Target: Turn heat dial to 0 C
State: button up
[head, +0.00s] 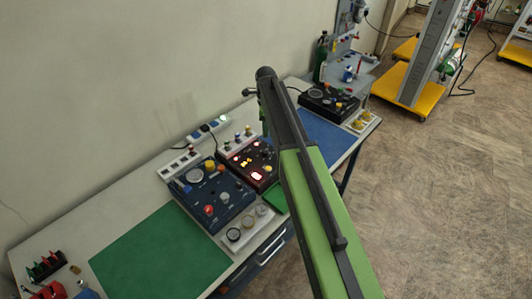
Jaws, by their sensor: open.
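A black control box (243,163) with glowing red displays and small yellow-orange and red knobs stands on the bench. A dark blue control box (232,202) with a round gauge, a red knob (209,210) and a yellow knob (209,165) stands to its left. Which knob is the heat dial, and its setting, are too small to tell. My green and black arm rises from the bottom right, bends at its top end, and hides part of the bench just right of the lit box. My gripper does not show.
A green mat (160,255) covers the near left bench, and a blue mat (328,135) lies right of my arm. Another black box (325,100) stands at the far end. Small gauges (248,225) sit before the blue box. A wall runs behind; open floor lies right.

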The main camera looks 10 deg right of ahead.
aim_at(266, 151)
jog(key=f+b, duration=0.4)
jog(key=f, duration=0.1)
jog(key=f+b, duration=0.9)
jog(key=shift+w+d+f, duration=0.1)
jog(key=shift+w+f, duration=0.2)
jog(key=shift+w, duration=0.05)
jog(key=shift+r, duration=0.1)
